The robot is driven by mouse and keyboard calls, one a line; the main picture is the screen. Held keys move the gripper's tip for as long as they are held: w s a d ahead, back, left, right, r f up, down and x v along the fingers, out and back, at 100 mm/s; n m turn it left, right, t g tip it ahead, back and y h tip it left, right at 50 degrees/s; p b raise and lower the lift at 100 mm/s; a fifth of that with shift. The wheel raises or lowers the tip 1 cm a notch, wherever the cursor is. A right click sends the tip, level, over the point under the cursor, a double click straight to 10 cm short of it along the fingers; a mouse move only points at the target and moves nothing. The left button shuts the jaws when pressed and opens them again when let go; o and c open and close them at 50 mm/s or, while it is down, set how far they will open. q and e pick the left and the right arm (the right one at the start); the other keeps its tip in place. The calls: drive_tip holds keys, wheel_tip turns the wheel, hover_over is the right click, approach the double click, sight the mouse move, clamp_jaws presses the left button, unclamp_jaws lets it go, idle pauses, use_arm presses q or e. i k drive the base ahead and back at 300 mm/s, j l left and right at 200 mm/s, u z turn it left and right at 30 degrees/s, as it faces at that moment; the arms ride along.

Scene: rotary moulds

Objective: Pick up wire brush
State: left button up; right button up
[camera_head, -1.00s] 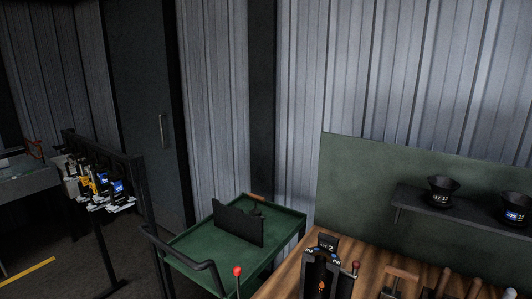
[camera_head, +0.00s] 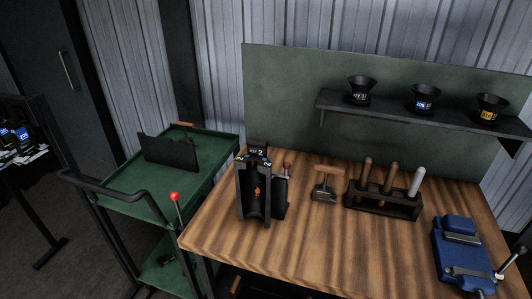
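I cannot tell for certain which thing is the wire brush. A black rack (camera_head: 383,203) on the wooden workbench holds upright tools: two with brown wooden handles (camera_head: 365,170) and one with a pale grey handle (camera_head: 416,182); their lower ends are hidden in the rack. Left of the rack, a small metal tool with a wooden crossbar handle (camera_head: 328,171) stands on the bench. A wooden-handled item (camera_head: 182,124) lies on the green cart, partly hidden behind a black upright plate. Neither of my grippers is in view.
A black open mould (camera_head: 254,190) with a red-knobbed lever stands on the workbench (camera_head: 310,250). A blue vise (camera_head: 461,250) is at the right. Black funnel cups (camera_head: 424,98) sit on a shelf (camera_head: 390,110) above. The green cart (camera_head: 130,182) stands left. The bench front is clear.

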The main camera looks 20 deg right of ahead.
sight(361, 185)
drive_tip(key=z, duration=1.25)
